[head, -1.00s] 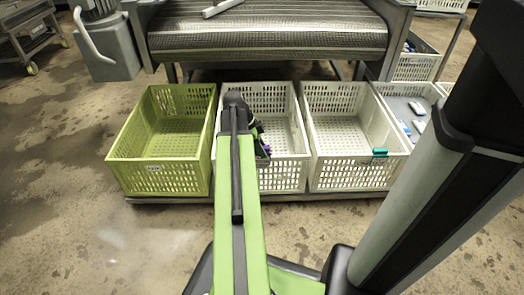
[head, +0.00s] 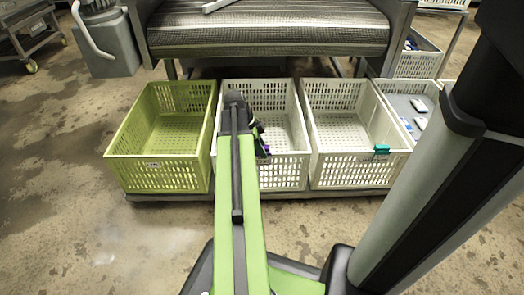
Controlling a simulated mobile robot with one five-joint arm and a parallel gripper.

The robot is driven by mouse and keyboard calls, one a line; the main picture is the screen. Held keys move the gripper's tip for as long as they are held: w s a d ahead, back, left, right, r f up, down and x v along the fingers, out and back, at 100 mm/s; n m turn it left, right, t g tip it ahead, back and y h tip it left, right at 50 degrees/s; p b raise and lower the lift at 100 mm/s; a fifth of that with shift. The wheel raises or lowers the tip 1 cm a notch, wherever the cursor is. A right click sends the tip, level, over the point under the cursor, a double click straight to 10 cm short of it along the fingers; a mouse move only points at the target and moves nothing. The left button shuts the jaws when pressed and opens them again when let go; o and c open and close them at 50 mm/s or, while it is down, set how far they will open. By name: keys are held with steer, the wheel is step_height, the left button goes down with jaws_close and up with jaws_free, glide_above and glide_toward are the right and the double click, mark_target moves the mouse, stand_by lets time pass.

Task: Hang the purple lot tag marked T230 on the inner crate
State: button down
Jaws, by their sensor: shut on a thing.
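My gripper (head: 261,143) is at the front of the middle white crate (head: 283,172), near its front rim. My own arm hides most of the gripper. A small purple piece, the lot tag (head: 267,149), shows at the jaws, which are shut on it. Its T230 mark is too small to read. I cannot tell whether the tag touches the rim. A green crate (head: 158,176) stands to the left and another white crate (head: 345,173) to the right. The three stand in a row, and the pictures do not mark which one is called inner.
A teal tag (head: 382,149) hangs on the right white crate's front rim. A conveyor (head: 268,30) stands behind the crates. The wet floor in front is clear.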

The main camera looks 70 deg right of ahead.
steer(key=shift+f, duration=0.3)
steer(key=c, duration=1)
jaws_free()
steer(key=p+v, duration=1.5)
steer(key=v, duration=0.2)
steer(key=shift+r+p, duration=0.25)
steer(key=shift+p, duration=0.1)
steer(key=shift+w+a, duration=0.1)
steer(key=shift+w, duration=0.05)
